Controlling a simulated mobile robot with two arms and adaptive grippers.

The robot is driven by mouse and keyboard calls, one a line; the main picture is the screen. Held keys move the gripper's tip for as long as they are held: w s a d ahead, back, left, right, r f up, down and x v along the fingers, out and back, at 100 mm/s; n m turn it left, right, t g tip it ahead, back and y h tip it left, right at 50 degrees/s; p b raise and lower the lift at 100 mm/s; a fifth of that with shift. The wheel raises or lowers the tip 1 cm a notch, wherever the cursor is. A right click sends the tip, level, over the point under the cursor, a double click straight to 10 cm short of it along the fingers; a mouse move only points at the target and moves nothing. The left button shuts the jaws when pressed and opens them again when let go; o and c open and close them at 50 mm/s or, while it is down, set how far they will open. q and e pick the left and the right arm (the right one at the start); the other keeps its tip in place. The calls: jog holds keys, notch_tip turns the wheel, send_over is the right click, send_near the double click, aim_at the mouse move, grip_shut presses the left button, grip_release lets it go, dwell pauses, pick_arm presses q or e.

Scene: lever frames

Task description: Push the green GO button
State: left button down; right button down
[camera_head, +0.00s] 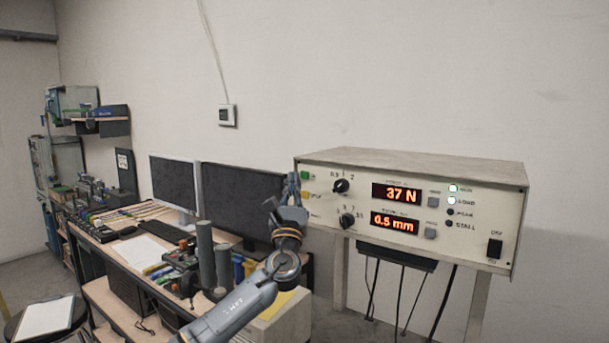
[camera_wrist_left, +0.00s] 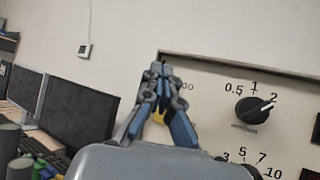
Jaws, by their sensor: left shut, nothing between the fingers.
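The control box (camera_head: 420,165) is a cream panel on the right of the head view. Its green GO button (camera_head: 305,175) sits at the panel's upper left corner. My left gripper (camera_head: 293,178) is shut and empty, its tips at the panel's left edge, just left of the green button in the head view. In the left wrist view the shut fingertips (camera_wrist_left: 159,69) lie over the panel's upper left corner and hide the green button; only the end of its label shows. I cannot tell whether the tips touch it. My right gripper is not in view.
A yellow button (camera_head: 305,195) sits just below the green one, partly seen between the fingers in the wrist view (camera_wrist_left: 158,118). Knobs (camera_head: 341,186) stand to the right. Monitors (camera_head: 236,197) and a cluttered desk lie left of the box.

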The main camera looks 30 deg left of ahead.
pick_arm(q)
jog(key=s+p, duration=0.1)
jog(key=s, duration=0.2)
jog(key=shift+s+a, duration=0.15)
jog(key=shift+s, duration=0.2)
dwell(1.0)
